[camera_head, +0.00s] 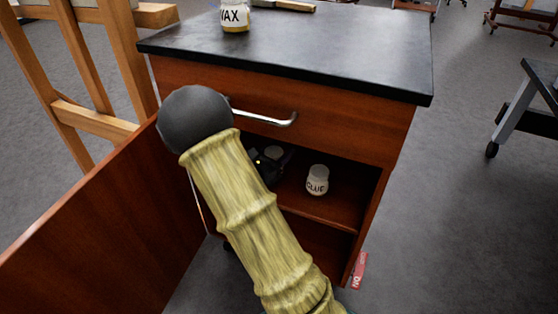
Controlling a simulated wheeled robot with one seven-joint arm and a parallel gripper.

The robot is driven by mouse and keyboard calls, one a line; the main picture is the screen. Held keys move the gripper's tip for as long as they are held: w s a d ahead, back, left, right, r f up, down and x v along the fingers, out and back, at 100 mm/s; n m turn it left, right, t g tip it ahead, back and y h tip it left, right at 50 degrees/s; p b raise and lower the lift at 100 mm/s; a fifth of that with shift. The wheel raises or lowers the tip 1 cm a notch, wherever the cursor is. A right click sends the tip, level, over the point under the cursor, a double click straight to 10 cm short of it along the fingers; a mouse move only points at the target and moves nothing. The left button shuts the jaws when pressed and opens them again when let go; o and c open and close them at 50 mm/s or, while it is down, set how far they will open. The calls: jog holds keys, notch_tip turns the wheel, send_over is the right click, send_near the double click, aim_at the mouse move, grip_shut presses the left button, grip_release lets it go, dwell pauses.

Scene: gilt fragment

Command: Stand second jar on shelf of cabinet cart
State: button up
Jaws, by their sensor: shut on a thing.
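The cabinet cart (300,110) has a black top, a closed drawer with a metal handle, and an open lower compartment. A white jar labelled GLUE (317,184) stands upright on the cart's shelf (335,212). My gripper (268,160) is inside the compartment, left of the GLUE jar, mostly hidden behind my arm. It is shut on a pale round-topped jar (273,152), of which only a little shows in shadow. I cannot tell whether that jar touches the shelf. A jar labelled WAX (234,17) stands on the cart top.
The cart's door (95,235) is swung open to the left. A wooden easel (95,125) stands behind it. A brush-like tool (285,6) lies on the cart top. The shelf has free room right of the GLUE jar. A red tag (358,272) shows at the lower right.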

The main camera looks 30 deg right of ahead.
jog(key=shift+f+b, duration=0.4)
jog(key=shift+f, duration=0.6)
jog(key=shift+f, duration=0.15)
jog(key=o, duration=1.1)
jog(key=shift+r, duration=0.25)
jog(key=p+v, duration=0.4)
jog(key=v, duration=0.7)
jog(key=shift+p, duration=0.4)
jog(key=shift+s+a+f, duration=0.1)
jog(key=shift+s+a, duration=0.15)
jog(key=shift+a, duration=0.2)
